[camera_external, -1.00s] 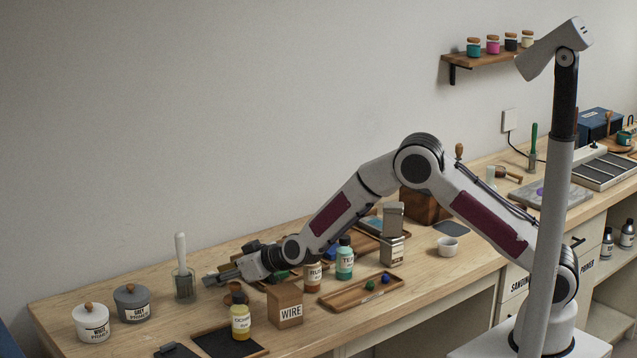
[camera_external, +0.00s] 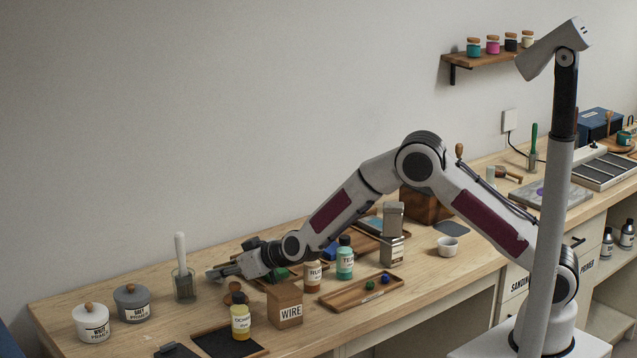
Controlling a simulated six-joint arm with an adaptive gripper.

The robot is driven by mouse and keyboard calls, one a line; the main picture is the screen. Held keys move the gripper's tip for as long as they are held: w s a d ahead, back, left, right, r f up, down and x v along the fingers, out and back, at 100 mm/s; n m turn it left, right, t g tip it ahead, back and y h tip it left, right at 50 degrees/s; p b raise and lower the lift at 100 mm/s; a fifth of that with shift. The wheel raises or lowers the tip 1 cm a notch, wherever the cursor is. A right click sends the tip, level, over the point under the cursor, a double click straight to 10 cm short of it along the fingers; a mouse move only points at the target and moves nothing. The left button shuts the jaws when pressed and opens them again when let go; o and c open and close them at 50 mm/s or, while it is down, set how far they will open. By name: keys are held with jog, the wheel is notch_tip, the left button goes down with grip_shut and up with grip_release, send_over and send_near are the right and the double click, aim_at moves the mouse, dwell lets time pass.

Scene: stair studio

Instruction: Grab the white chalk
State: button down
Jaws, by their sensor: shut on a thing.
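My gripper (camera_external: 217,275) is at the left end of my arm, low over the workbench, just right of the glass jar with the white-handled brush. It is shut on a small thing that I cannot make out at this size. I cannot pick out the white chalk for certain anywhere in the view. The gripper's fingers hide part of the bench behind them.
The brush jar (camera_external: 184,285) stands close left of my gripper. A yellow-labelled bottle (camera_external: 240,322), a WIRE box (camera_external: 286,308) and a wooden tray (camera_external: 345,299) stand in front. The white primer pot (camera_external: 90,325) and grey primer pot (camera_external: 132,303) are at left.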

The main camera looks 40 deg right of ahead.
jog(key=shift+r, duration=4.55)
jog(key=shift+r, duration=0.1)
